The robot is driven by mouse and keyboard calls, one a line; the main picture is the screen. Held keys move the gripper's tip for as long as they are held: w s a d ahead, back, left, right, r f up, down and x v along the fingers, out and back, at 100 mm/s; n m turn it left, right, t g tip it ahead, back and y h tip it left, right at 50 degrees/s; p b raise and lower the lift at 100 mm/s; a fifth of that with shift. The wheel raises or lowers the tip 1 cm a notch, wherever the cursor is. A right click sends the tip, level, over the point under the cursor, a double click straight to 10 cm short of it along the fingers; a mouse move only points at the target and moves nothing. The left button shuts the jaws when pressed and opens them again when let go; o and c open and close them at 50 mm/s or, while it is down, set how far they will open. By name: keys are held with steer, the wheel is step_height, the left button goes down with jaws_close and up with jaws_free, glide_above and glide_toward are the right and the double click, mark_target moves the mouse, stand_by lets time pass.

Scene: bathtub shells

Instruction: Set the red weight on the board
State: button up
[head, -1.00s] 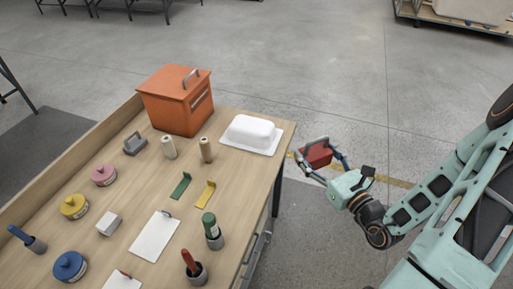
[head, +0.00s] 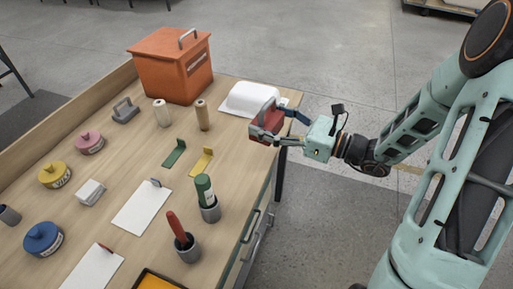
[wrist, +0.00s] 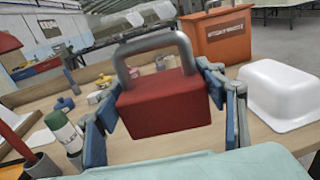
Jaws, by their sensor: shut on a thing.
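The red weight (head: 262,128) is a red block with a grey loop handle. My gripper (head: 272,124) is shut on it and holds it raised near the table's right edge, in front of the white tub. In the wrist view the red weight (wrist: 163,104) sits upright between the two blue-grey fingers, handle up. Two flat white boards lie on the wooden table: one (head: 140,210) near the middle with a dark clip at its top edge, and another (head: 88,270) nearer the front, partly cut off. Which one is meant I cannot tell.
An orange box (head: 172,72) stands behind.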

steer(key=a+g+b, duration=0.1)
steer(key=s+a+f+n+g+b, duration=0.1)
steer(key=shift+a+n+y, duration=0.3)
steer(key=shift+a+y, duration=0.05)
steer(key=shift+y, duration=0.05)
steer(key=shift+s+a+g+b, duration=0.3)
steer(key=shift+a+b, duration=0.05)
steer(key=shift+a, duration=0.05)
steer(key=shift+f, duration=0.15)
